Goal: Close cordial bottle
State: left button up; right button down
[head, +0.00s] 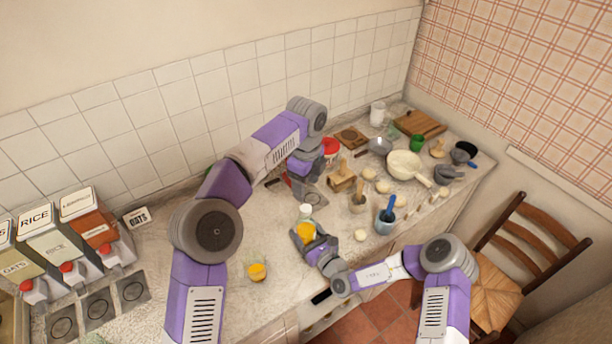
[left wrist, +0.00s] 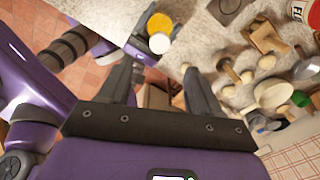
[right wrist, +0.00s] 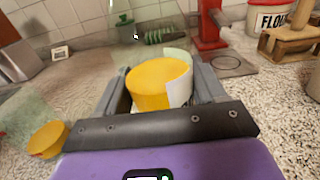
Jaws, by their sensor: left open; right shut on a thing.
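The cordial bottle (head: 306,231) stands upright on the counter, clear with yellow-orange liquid and a pale top. My right gripper (head: 311,243) is closed around its lower body. The right wrist view shows the yellow liquid (right wrist: 155,82) and a pale label between the fingers; the bottle's top is not clear there. The left wrist view shows a round white top (left wrist: 160,43) beside a yellow patch (left wrist: 160,22). I cannot tell whether the white part is a seated cap. My left gripper (left wrist: 158,78) is open and empty, above and behind the bottle in the head view.
A glass with yellow liquid (head: 258,272) stands left of the bottle near the counter edge. Dispensers (head: 60,240) stand at far left. The counter left of the bottle is mostly clear.

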aim_at(312, 239)
pick_arm(q)
jog(key=shift+r, duration=1.45)
pick_arm(e)
grip_release()
jog(key=v, duration=0.7)
jog(key=shift+s+d, duration=0.2)
jog(key=shift+s, duration=0.05)
pick_arm(q)
jog(key=shift+f, duration=0.1)
